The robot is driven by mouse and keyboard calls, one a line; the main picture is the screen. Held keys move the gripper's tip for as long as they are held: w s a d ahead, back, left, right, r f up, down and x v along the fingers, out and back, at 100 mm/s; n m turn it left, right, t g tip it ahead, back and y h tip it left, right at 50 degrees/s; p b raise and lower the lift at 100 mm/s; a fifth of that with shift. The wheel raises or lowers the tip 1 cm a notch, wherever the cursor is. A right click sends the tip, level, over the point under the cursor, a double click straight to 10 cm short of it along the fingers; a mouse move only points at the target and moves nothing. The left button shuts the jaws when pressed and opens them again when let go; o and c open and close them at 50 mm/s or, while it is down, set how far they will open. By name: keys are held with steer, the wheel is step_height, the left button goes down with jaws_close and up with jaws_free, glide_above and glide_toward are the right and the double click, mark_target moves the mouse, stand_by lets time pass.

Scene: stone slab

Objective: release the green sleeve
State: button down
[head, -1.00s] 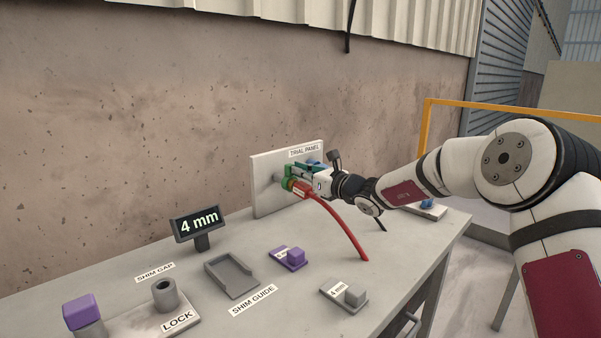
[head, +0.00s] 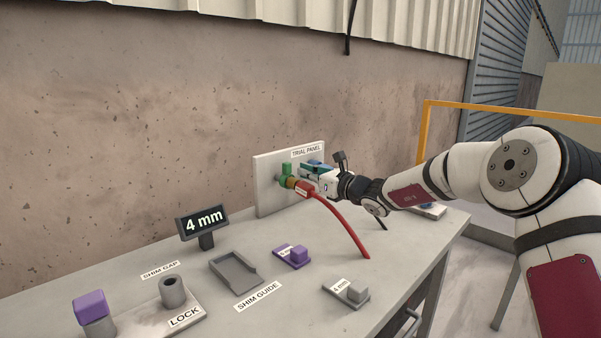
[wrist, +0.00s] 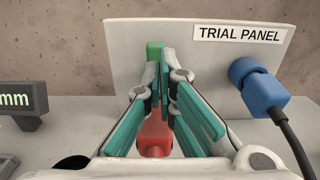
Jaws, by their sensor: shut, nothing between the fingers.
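The green sleeve (head: 286,171) is on the fitting at the face of the trial panel (head: 268,165), with a green tab standing up. In the wrist view the green tab (wrist: 154,49) shows just past the fingertips. A red connector (head: 303,190) with a red hose joins the fitting below the sleeve; its red body (wrist: 154,132) also shows under the fingers. My gripper (head: 302,169) is shut and empty, to the right of the sleeve, with a small gap seen in the head view. Its teal fingers (wrist: 164,66) hide part of the fitting in the wrist view.
A blue connector (wrist: 260,88) with a dark cable sits on the panel at right. On the slab are a 4 mm display (head: 203,222), a grey shim guide (head: 233,273), a purple shim (head: 297,256), a grey shim (head: 352,292) and a purple-capped post (head: 90,307).

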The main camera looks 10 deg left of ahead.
steer(key=v, duration=1)
steer(key=shift+p, duration=0.45)
steer(key=shift+s, duration=0.1)
steer(key=s+a+r+n+g+h, duration=0.15)
steer(key=s+n+g, duration=0.25)
steer(key=s+n, duration=0.65)
steer(key=s+r+n+g+h, duration=0.1)
steer(key=s+r+n+g, duration=0.3)
steer(key=s, duration=1.1)
steer(key=s+d+f+n+h, duration=0.3)
steer(key=s+d+n+h, duration=0.1)
steer(key=s+d, duration=0.5)
steer(key=s+d+f+n+g+h, duration=0.1)
steer(key=s+d+f+n+h, duration=0.2)
steer(key=s+d, duration=0.6)
steer(key=s+d+f+n+h, duration=0.2)
steer(key=s+d+n+h, duration=0.25)
steer(key=s, duration=0.75)
step_height(320, 180, up, 15)
steer(key=d+t+p, duration=0.1)
steer(key=t+p, duration=0.1)
steer(key=p, duration=1.1)
